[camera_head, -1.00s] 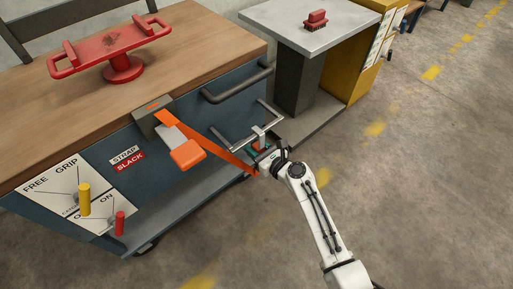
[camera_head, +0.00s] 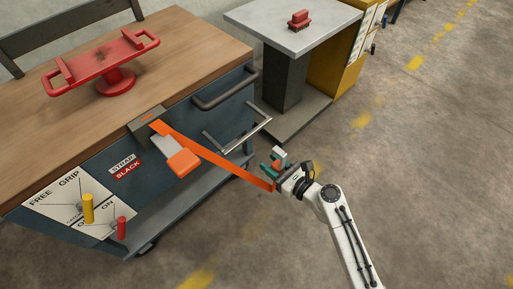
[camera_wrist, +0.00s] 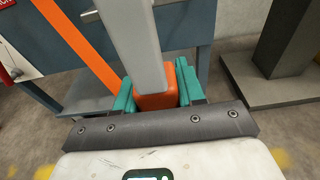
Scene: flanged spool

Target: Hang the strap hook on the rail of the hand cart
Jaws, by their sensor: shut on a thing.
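The strap hook (camera_head: 280,154) is a pale grey piece on an orange base, held in my gripper (camera_head: 276,167). In the wrist view the grey hook (camera_wrist: 135,40) rises from an orange block (camera_wrist: 157,101) between my teal fingers (camera_wrist: 157,92), which are shut on it. An orange strap (camera_head: 222,166) runs taut from a box (camera_head: 147,120) on the cart front to the gripper. The cart's light steel rail (camera_head: 247,138) sticks out from the cart's right side, up and left of the hook. The hook is apart from the rail. Its tip shape is unclear.
A dark handle (camera_head: 225,86) sits above the rail. A white and orange lever (camera_head: 178,156) hangs below the box. A board with yellow (camera_head: 87,208) and red (camera_head: 121,228) pegs is at lower left. A grey table (camera_head: 300,28) stands behind. The floor to the right is clear.

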